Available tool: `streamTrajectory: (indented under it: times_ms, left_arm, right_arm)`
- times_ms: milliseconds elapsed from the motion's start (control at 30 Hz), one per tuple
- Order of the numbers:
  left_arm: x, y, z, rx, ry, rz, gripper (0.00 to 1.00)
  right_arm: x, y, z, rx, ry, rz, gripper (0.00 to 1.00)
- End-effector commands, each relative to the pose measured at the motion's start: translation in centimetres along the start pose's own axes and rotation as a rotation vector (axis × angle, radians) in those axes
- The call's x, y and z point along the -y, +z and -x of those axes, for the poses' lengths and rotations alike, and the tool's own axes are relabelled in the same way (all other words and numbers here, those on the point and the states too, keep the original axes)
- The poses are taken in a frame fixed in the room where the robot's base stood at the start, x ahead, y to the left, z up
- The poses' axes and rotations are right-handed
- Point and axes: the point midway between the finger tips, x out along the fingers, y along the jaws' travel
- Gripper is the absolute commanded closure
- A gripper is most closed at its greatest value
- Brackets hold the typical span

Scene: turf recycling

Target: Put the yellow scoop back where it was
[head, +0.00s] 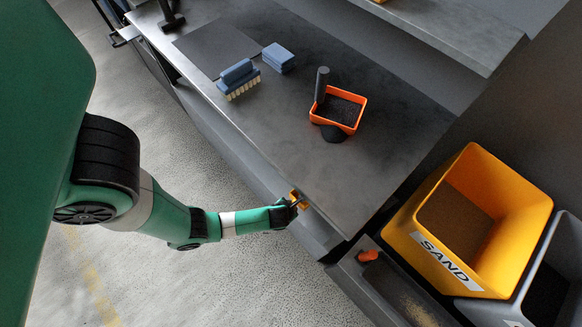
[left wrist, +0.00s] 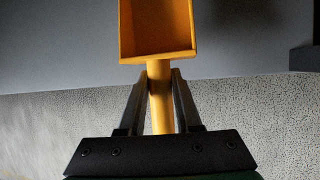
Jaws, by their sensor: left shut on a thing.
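My left gripper (head: 290,208) is at the front edge of the workbench, shut on the yellow scoop (head: 298,198). In the head view only a small part of the scoop shows past the fingers. In the left wrist view the gripper (left wrist: 160,78) has a finger on each side of the scoop's round handle. The scoop's square pan (left wrist: 158,28) points away from the fingers, with its open side towards the camera, and looks empty. Its far end is cut off by the picture edge. I cannot tell whether the scoop touches the bench. My right gripper is not in view.
The yellow SAND bin (head: 400,225) stands right, beside a grey bin (head: 560,255). A small orange object (head: 368,255) lies nearby.

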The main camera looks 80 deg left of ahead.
Motion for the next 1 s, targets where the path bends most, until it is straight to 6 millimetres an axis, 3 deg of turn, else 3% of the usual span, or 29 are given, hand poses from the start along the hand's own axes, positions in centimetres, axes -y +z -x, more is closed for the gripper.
streamTrajectory:
  times_ms: [233,600,633,767,800,1000]
  left_arm:
    - [0.3,-1.2,-3.5,0.001,0.0,0.0,1.0]
    - [0.4,-1.3,-3.6,0.001,0.0,0.001,1.0]
    - [0.4,-1.3,-3.7,0.0,0.0,0.0,0.66]
    - [0.3,-1.3,-3.6,0.0,0.0,0.001,0.42]
    - [0.3,-1.3,-3.6,0.0,0.0,0.001,0.37]
    - [0.3,-1.3,-3.6,0.0,0.0,0.001,0.37]
  right_arm:
    - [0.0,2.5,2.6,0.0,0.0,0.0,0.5]
    - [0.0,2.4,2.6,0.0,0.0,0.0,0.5]
    - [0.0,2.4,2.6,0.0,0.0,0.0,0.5]
    - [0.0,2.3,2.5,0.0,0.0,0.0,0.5]
    - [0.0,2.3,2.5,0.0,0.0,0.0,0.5]
    - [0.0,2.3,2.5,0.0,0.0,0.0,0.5]
